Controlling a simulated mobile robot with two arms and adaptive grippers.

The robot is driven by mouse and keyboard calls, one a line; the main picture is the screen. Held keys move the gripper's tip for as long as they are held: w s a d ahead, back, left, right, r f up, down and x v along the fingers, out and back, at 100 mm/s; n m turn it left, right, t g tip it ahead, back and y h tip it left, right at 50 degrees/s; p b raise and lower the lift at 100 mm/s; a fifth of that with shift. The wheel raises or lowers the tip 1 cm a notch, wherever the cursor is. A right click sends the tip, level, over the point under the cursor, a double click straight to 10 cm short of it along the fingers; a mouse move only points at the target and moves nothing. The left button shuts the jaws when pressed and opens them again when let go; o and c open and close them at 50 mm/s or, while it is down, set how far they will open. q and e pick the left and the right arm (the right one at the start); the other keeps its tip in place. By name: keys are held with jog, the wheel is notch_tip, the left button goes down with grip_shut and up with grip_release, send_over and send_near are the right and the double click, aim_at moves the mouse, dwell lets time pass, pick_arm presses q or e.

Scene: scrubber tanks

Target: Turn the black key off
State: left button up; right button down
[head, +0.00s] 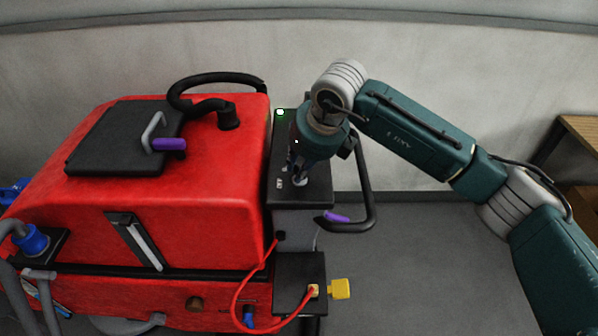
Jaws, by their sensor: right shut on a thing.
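A red floor scrubber (200,205) fills the left and middle of the head view. Its black control panel (316,192) is at the machine's right end, with a lit green light (280,112) near the far edge. My right gripper (298,178) points down onto this panel and is shut. The black key is hidden by the gripper, which covers the spot; a small pale metal part shows at the fingertips. I cannot tell the key's angle. My left gripper is not in view.
A black handle loop (366,190) with a purple lever (336,216) stands right of the panel. A yellow plug (340,289) and red cable (240,285) are below. A wooden table (582,130) is at far right. Grey floor (420,270) is open right of the machine.

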jog(key=n+b, duration=0.1)
jog(key=b, duration=0.1)
jog(key=n+y+b, duration=0.1)
jog(key=n+b, duration=0.1)
jog(key=shift+w+d+f+g, duration=0.15)
jog(key=shift+f+g, duration=0.05)
jog(key=shift+g, duration=0.2)
jog(key=shift+r+n+g+b, duration=0.1)
jog(key=shift+n+g+b, duration=0.3)
jog(key=shift+n+b, duration=0.55)
jog(key=n, duration=0.3)
jog(key=shift+d+r+g+y, duration=0.1)
jog(key=shift+r+g+y, duration=0.05)
jog(key=shift+g+y, duration=0.25)
jog(key=shift+n+g, duration=0.6)
jog(key=shift+n, duration=0.75)
jog(key=shift+d, duration=0.1)
jog(key=c, duration=1.6)
grip_release()
jog(key=shift+c, duration=0.2)
jog(key=shift+b, duration=0.3)
